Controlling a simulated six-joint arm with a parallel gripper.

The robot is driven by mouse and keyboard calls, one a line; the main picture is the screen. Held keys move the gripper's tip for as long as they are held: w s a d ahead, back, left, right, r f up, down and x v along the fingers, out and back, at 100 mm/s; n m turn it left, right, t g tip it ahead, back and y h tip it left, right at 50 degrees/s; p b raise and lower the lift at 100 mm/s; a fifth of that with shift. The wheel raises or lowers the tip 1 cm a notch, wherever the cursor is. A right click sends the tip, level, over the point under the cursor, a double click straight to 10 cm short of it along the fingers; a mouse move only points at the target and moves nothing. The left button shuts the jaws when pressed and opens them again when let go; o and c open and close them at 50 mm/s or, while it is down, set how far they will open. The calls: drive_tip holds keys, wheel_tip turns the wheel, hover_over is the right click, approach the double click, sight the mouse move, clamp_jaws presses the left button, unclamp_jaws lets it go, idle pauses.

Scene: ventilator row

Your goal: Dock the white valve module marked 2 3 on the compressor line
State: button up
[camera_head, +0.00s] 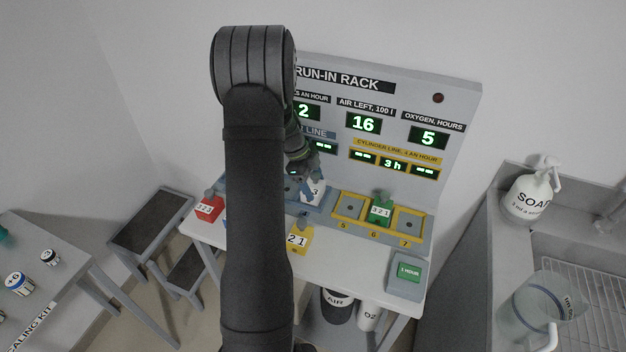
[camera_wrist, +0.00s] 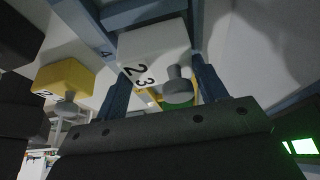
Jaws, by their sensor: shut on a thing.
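The white valve module marked 2 3 (camera_wrist: 150,52) fills the top middle of the wrist view, with its grey knob toward me. My gripper (camera_wrist: 163,82) has a blue finger on each side of it and is shut on it. In the head view the module (camera_head: 317,188) shows below my gripper (camera_head: 304,170), partly hidden, at the blue docks (camera_head: 290,187) left of the yellow ones. A blue strip marked 4 (camera_wrist: 103,52) is beside the module in the wrist view. I cannot tell whether the module touches the dock. My arm hides most of the blue row.
A green module marked 3 2 1 (camera_head: 381,210) stands in yellow dock 6; docks 5 and 7 look empty. A yellow module (camera_head: 299,239) and a red module (camera_head: 209,208) stand on the white bench (camera_head: 345,262). A green-topped grey box (camera_head: 407,275) is at its right end.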

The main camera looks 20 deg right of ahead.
drive_tip(key=shift+f, duration=0.15)
idle(0.3)
drive_tip(key=o, duration=1.3)
drive_tip(key=v, duration=1.7)
drive_tip(key=shift+r, duration=0.2)
drive_tip(key=x, duration=1.7)
drive_tip(key=shift+f, duration=0.25)
drive_tip(key=shift+r, duration=0.15)
